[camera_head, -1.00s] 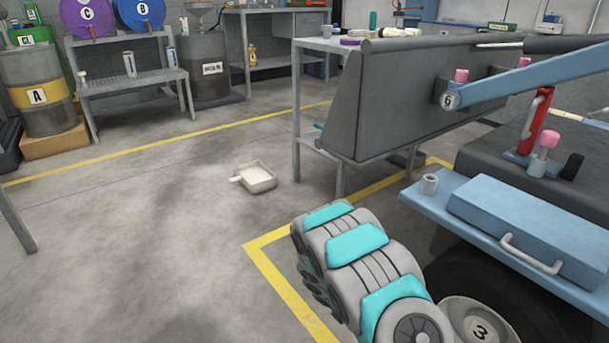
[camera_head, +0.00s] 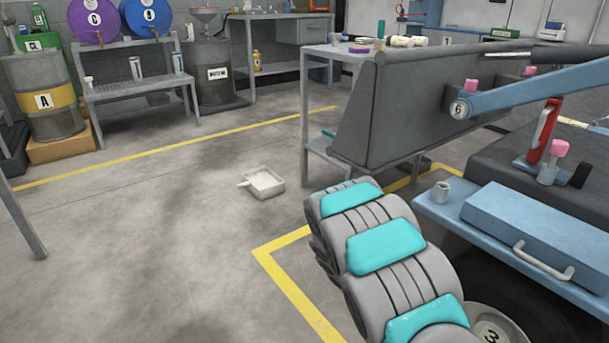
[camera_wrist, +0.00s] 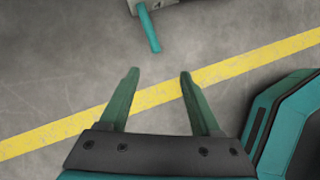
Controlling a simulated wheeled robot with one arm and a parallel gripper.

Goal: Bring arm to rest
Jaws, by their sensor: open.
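My gripper (camera_wrist: 160,72) shows in the wrist view with its two green fingers apart and nothing between them. It is over the grey concrete floor (camera_wrist: 50,60), and a yellow floor line (camera_wrist: 155,96) passes behind the fingers. In the head view my grey and teal arm (camera_head: 385,245) rises from the bottom edge, left of the blue machine. My gripper itself does not show in the head view.
A white pan (camera_head: 266,184) lies on the floor. A grey-legged table (camera_head: 308,110) stands behind. The left floor is mostly clear. A teal rod (camera_wrist: 149,30) shows beyond my fingers.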

